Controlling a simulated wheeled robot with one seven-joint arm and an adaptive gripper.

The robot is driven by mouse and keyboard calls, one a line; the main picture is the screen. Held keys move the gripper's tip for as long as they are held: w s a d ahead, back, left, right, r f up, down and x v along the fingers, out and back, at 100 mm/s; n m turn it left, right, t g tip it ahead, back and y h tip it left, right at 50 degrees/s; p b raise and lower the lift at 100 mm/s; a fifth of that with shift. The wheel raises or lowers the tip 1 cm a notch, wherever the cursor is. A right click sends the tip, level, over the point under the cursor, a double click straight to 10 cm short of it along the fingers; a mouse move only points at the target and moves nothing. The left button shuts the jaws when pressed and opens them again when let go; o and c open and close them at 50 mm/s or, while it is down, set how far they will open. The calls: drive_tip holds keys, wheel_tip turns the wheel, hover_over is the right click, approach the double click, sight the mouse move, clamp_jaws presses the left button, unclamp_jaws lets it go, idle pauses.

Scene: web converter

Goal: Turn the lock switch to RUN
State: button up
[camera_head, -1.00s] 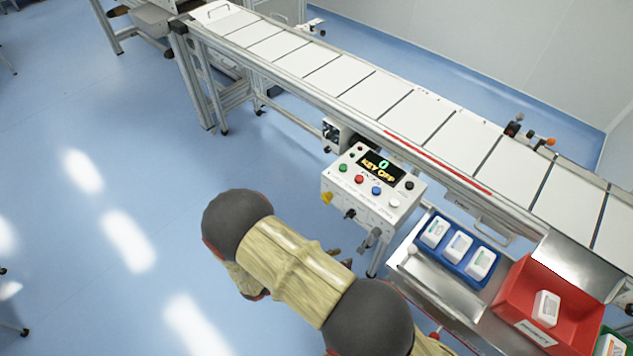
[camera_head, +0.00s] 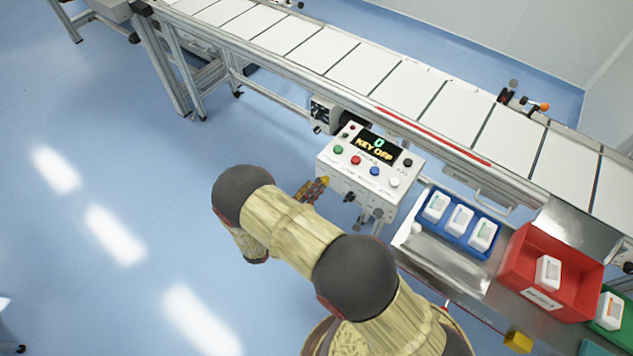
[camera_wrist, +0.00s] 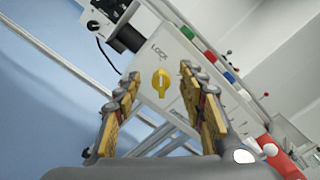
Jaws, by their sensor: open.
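The lock switch is a yellow knob (camera_wrist: 160,82) on the front face of a white control box (camera_head: 335,178), with the word LOCK beside it in the wrist view. The box's display (camera_head: 374,146) reads "0" and "KEY OFF". My gripper (camera_wrist: 160,74) is open, with one finger on each side of the knob in the picture. I cannot tell whether either finger touches it. In the head view my gripper (camera_head: 312,190) is at the left end of the box's front face, close to the knob.
The box top carries green, red (camera_head: 356,160), blue and white buttons. Black fittings (camera_head: 349,197) stick out of its front to the right. A conveyor (camera_head: 360,75) runs behind. A blue tray (camera_head: 470,243) and a red bin (camera_head: 545,299) stand at right. Open floor lies left.

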sight(324, 181)
drive_tip(key=shift+x, duration=1.5)
drive_tip(key=shift+c, duration=0.8)
clamp_jaws()
